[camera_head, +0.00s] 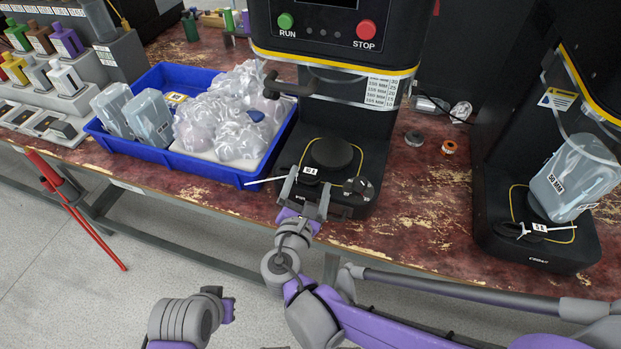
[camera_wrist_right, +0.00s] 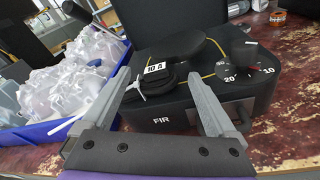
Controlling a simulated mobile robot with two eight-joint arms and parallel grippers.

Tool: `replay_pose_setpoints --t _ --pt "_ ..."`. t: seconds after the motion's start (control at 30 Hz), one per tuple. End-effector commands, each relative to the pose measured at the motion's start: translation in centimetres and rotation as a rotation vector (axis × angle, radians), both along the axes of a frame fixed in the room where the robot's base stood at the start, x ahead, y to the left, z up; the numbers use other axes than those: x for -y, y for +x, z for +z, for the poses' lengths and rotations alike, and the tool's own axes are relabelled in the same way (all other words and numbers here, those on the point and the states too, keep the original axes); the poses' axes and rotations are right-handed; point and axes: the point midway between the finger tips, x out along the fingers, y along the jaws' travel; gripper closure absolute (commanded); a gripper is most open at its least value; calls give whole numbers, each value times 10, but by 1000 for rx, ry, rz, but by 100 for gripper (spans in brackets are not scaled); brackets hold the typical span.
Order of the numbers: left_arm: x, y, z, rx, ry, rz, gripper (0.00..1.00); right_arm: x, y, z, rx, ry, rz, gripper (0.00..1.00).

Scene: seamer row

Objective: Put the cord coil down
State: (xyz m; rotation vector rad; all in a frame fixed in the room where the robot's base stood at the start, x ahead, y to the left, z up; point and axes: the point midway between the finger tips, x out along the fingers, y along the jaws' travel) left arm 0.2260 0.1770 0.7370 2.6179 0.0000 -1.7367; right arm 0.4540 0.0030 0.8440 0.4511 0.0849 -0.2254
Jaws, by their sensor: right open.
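The cord coil (camera_wrist_right: 152,84) is black, with a white tie and a white tag reading "10 A". It sits on the black seamer base, at the front left of the round plate (camera_wrist_right: 184,45). In the head view the coil (camera_head: 309,178) is small and dark, partly behind my gripper. My right gripper (camera_head: 308,187) is open, its fingers pointing at the machine. In the wrist view the fingers (camera_wrist_right: 164,95) stand wide on either side of the coil, with visible gaps. I cannot tell if the coil's underside is fully supported.
A blue tray (camera_head: 190,166) with clear bags and pouches stands left of the seamer. A numbered dial (camera_head: 358,188) is at the base's right. A second seamer (camera_head: 536,250) holds a pouch and a tagged cord. Table between the machines is mostly clear.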

Motion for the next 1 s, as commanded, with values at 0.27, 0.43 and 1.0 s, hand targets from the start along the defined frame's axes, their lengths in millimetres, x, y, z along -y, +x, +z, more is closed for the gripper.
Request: replay_pose_setpoints --t 0.27,0.43,1.0 --pt "0 -1 12 4 0 0 100 -13 -60 10 1 2 5 7" --pt "0 -1 16 6 0 0 100 -18 -87 13 1 0 4 7" --pt "0 -1 18 6 0 0 100 20 -97 -4 -85 153 -104 7"
